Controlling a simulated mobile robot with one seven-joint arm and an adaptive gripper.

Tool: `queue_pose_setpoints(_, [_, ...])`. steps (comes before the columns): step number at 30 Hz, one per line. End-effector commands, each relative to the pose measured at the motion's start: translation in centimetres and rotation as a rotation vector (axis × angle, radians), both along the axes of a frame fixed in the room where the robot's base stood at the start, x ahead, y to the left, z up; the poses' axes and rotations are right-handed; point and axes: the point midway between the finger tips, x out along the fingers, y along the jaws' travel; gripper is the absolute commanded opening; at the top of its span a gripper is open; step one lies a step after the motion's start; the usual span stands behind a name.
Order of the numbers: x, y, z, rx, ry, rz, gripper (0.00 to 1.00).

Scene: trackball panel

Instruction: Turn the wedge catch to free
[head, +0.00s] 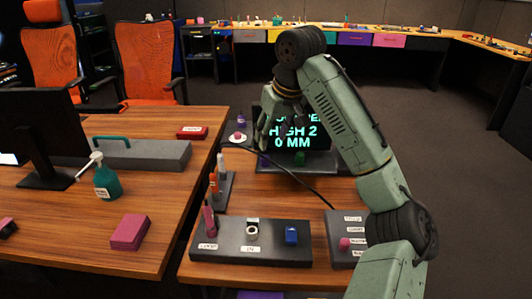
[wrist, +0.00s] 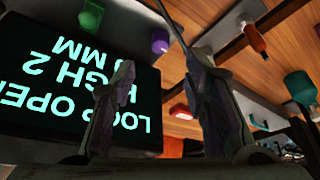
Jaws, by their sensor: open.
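Which piece is the wedge catch I cannot tell; the labels are too small to read surely. My gripper (head: 278,140) is open and empty, high in front of the screen and well away from both panels. Its two fingers (wrist: 155,95) stand apart in the wrist view.
A screen (head: 268,118) with cyan text reading partly "HIGH 2" and "0 MM" stands behind my gripper; it also fills the left of the wrist view (wrist: 60,75). A dark cable crosses the desk. A green spray bottle (head: 107,180) and magenta block (head: 130,232) stand on the left desk.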

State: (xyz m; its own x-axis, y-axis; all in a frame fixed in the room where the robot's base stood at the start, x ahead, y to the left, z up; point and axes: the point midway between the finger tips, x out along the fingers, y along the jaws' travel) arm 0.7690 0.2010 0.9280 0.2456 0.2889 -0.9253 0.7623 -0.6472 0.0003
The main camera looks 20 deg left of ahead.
Motion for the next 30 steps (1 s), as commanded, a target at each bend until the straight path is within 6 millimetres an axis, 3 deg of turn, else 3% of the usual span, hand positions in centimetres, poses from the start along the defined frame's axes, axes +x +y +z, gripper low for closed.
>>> queue_pose_setpoints(6, [1.0, 1.3, -3.9, 0.002, 0.0, 0.002, 0.41])
queue_pose_setpoints(13, [1.8, 2.2, -6.8, 0.002, -0.001, 0.002, 0.41])
queue_pose_setpoints(25, [2.0, 2.5, -7.5, 0.004, -0.003, 0.002, 0.41])
queue_pose_setpoints(30, [2.0, 2.5, -7.5, 0.003, -0.002, 0.002, 0.3])
